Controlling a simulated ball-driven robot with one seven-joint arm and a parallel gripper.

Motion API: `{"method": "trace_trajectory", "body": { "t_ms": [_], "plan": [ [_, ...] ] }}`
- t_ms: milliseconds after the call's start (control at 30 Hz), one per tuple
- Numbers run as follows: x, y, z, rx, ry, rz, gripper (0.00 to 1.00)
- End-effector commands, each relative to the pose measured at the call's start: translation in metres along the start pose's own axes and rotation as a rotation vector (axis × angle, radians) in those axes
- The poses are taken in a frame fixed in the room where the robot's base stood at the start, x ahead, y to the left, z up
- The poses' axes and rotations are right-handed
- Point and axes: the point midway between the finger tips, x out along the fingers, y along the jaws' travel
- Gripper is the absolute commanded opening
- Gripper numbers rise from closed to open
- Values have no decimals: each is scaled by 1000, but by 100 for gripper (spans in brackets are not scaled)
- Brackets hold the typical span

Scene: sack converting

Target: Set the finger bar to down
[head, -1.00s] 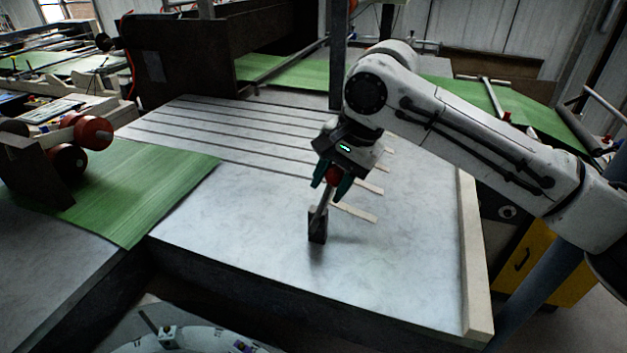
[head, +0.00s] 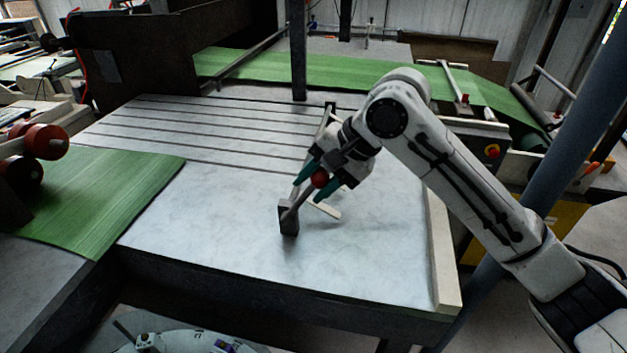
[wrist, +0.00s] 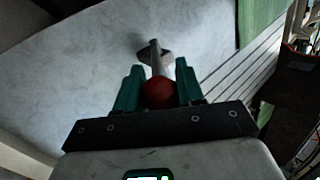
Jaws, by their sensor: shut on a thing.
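The lever (head: 300,201) that I take for the finger bar's handle stands on a dark block (head: 288,217) on the pale table top. The lever leans up and to the right in the head view and ends in a red ball knob (head: 320,178). My gripper (head: 317,181) is shut on the knob, its teal fingers on either side. The wrist view shows the red knob (wrist: 158,93) between the fingers, with the lever running away to its block. A pale strip (head: 325,210) lies on the table just right of the lever; my gripper and arm may hide others.
The table (head: 190,225) has dark slots across its far part. A green sheet (head: 110,190) lies at left beside red rollers (head: 45,142). A pale rail (head: 440,260) edges the right side. A dark upright post (head: 298,50) stands behind. Open table surrounds the block.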

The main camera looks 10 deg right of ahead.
Motion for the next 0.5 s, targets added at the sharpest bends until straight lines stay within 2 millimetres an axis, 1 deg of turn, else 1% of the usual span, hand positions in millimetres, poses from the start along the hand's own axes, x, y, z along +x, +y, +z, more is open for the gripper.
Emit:
{"method": "trace_trajectory", "body": {
  "t_ms": [33,167,200,433,500],
  "plan": [
    [2,3,1,2,-6,8,0],
    [3,4,1,3,-7,10,0],
    [3,4,1,3,-7,11,41],
    [2,3,0,2,-5,8,63],
    [2,3,0,2,-5,7,63]
  ]
}}
